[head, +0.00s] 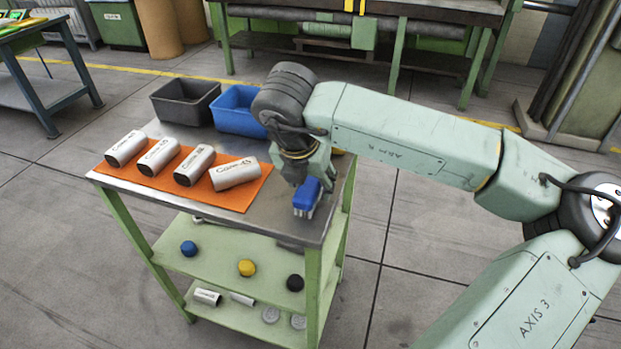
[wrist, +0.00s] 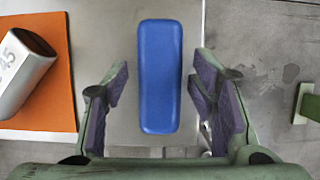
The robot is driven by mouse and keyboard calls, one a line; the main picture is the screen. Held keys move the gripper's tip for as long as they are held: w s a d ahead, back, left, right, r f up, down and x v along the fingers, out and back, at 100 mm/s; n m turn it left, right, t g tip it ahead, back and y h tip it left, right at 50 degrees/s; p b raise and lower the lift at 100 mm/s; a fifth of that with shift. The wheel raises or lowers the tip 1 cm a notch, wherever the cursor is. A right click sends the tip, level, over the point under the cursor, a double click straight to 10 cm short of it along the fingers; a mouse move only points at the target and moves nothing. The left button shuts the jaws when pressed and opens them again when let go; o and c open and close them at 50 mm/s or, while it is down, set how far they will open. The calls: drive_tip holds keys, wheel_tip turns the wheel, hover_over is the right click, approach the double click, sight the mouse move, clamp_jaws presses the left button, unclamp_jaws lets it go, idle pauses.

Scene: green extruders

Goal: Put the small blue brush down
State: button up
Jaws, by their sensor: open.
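The small blue brush (head: 307,195) is at the right front part of the metal cart top (head: 284,217), with its pale bristles facing down. In the wrist view its blue back (wrist: 160,76) lies between my gripper's fingers, with a gap on both sides. My gripper (wrist: 163,100) is open, its purple pads apart from the brush. In the head view my gripper (head: 304,178) is just above and behind the brush. The bristles appear to stand on the cart top, but the exact contact is hard to see.
An orange mat (head: 215,196) with several white cylinders, one nearest being a cylinder (head: 235,174), lies to the left. A grey bin (head: 185,102) and a blue bin (head: 237,112) stand at the back. The cart's right edge is close to the brush.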

drive_tip(key=b+v, duration=0.2)
drive_tip(key=v, duration=0.7)
drive_tip(key=shift+r, duration=0.2)
drive_tip(key=shift+s+f, duration=0.1)
